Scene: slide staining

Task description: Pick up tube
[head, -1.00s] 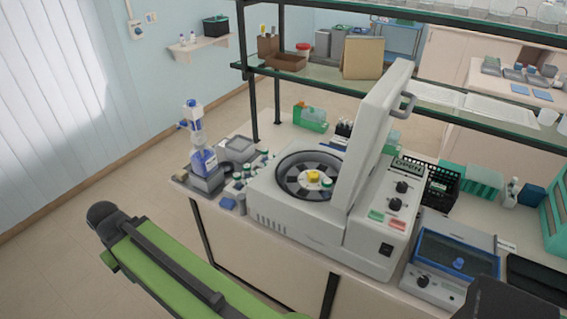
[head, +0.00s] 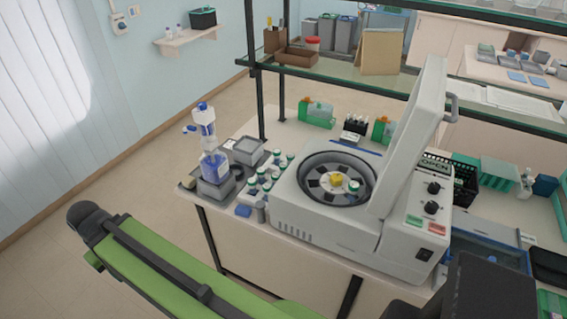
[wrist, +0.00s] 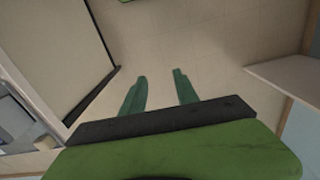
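Several small tubes (head: 265,175) with green and white caps stand in a group on the bench, left of the centrifuge. The centrifuge (head: 325,232) has its lid raised, with the dark round rotor (head: 318,171) exposed. One green-and-white capped tube (head: 354,186) sits in the rotor beside its yellow hub. My gripper (wrist: 160,88) shows in the wrist view with its two green fingers apart and only floor between them. No tube shows in the wrist view. I cannot make out the fingers in the head view, where my green arm crosses the lower left.
A blue-and-white bottle (head: 212,160) stands at the bench's left end, beside a grey box (head: 247,151). A glass shelf (head: 400,80) on dark posts spans above the bench. A blue-lidded device (head: 490,242) lies right of the centrifuge. Open floor lies left of the bench.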

